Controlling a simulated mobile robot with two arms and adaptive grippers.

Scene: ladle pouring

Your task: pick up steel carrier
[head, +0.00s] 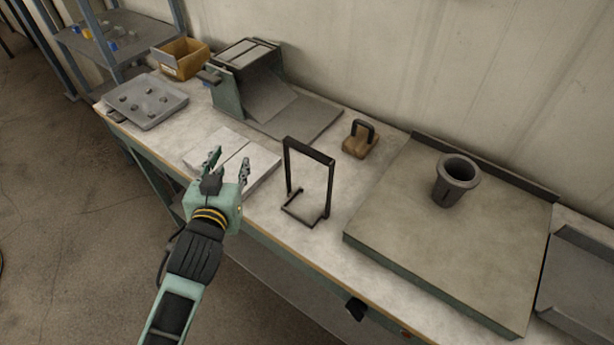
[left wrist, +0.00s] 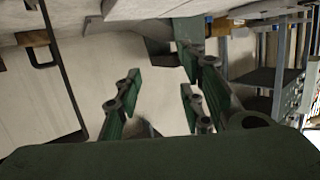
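The steel carrier (head: 325,192) is a dark upright open frame with a top bar and a low base, standing on the workbench near its front edge. Part of its dark frame also shows at the left of the left wrist view (left wrist: 67,78). My left gripper (head: 229,164) is left of the carrier, apart from it, with its fingers spread and nothing between them. The open fingers also show in the left wrist view (left wrist: 160,95). My right gripper is not in view.
White sheets or plates (head: 262,163) lie behind my left gripper. A wooden block with a dark handle (head: 359,143) stands behind the carrier. A raised slab (head: 410,215) with a grey cup (head: 456,181) is to the right. A sloped green-sided device (head: 228,97) stands at the back.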

